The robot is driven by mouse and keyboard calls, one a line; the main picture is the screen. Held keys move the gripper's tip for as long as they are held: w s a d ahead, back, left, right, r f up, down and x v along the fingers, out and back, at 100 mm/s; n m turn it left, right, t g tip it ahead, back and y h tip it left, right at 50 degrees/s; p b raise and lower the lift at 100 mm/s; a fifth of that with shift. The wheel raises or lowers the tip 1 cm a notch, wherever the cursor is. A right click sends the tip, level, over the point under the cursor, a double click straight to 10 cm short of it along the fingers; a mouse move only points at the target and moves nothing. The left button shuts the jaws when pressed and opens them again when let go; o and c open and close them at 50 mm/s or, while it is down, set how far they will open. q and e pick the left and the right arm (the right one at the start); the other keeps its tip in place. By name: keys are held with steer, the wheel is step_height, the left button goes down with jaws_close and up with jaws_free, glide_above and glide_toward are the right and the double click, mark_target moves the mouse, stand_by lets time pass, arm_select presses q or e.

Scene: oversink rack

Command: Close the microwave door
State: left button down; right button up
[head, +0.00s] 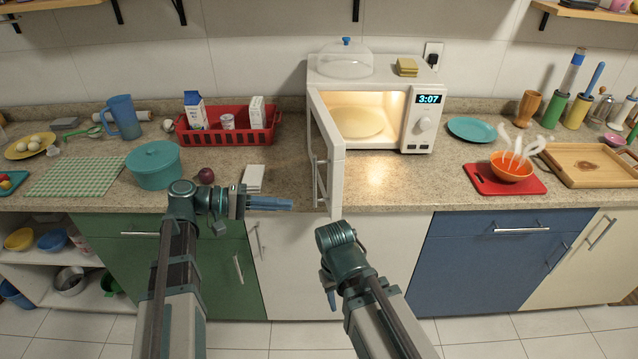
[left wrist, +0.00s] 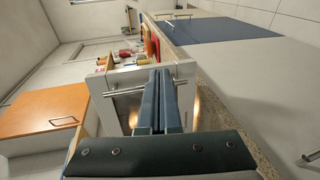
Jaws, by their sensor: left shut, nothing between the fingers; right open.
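The white microwave (head: 425,120) stands on the counter with its lit cavity showing. Its door (head: 337,165) stands wide open, hinged at the left and swung out toward me, with a bar handle (head: 319,185) on its left-hand outer face. My left gripper (head: 291,204) is shut and empty, pointing right at the outer face, with a small gap in the head view. In the left wrist view its fingers (left wrist: 160,80) overlap the door (left wrist: 118,78); contact cannot be told. My right gripper (head: 331,285) is open, low in front of the cabinets, its fingers mostly hidden.
A red crate (head: 240,136), a teal pot (head: 153,174), a plum (head: 206,176) and a white block (head: 254,171) are left of the door. An orange bowl (head: 511,172) on a red board (head: 482,182) is to the right. The counter before the cavity is clear.

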arm_select(q)
steer(key=t+h, duration=0.2)
glide_toward(332, 176)
steer(key=shift+n, duration=0.3)
steer(key=x, duration=0.6)
steer(key=shift+w+d, duration=0.15)
steer(key=shift+d, duration=0.2)
